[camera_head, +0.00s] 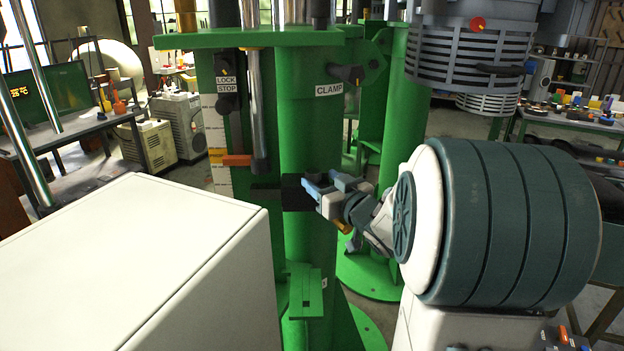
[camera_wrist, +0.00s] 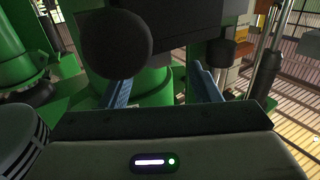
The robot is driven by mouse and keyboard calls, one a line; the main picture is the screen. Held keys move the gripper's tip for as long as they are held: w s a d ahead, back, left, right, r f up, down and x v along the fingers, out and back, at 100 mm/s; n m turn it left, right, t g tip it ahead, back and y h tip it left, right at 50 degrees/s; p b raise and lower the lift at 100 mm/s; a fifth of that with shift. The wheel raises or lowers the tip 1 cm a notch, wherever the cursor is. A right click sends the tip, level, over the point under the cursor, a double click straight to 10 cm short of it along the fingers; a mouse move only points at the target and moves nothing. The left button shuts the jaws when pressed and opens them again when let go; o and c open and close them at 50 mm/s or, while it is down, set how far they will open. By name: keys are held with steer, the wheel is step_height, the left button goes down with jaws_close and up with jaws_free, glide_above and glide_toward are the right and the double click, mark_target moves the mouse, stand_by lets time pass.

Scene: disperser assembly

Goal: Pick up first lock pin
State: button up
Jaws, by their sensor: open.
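My gripper (camera_head: 322,192) is at the front of the green column (camera_head: 305,130), beside a black block (camera_head: 294,193) on it. In the wrist view my gripper (camera_wrist: 163,88) has its two blue fingers spread apart, with nothing visibly clamped. A dark round knob (camera_wrist: 117,45) is large and close there, in front of the left finger and overlapping its tip. I cannot tell whether it is the first lock pin, nor whether it touches the finger. No lock pin can be named with certainty; the fingers hide part of the block.
A steel rod with a dark end (camera_head: 259,165) hangs left of the column, near an orange piece (camera_head: 237,160). A clamp lever (camera_head: 347,73) and a lock stop knob (camera_head: 227,84) are above. A white box (camera_head: 140,265) fills the lower left. A ribbed grey cylinder (camera_head: 470,50) is upper right.

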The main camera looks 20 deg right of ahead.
mark_target(317, 175)
steer(key=shift+w+a+p, duration=0.15)
steer(key=shift+w+p, duration=0.15)
steer(key=shift+w, duration=0.9)
steer(key=shift+w+a+p, duration=0.1)
steer(key=shift+w+p, duration=0.15)
steer(key=shift+w, duration=0.9)
jaws_close()
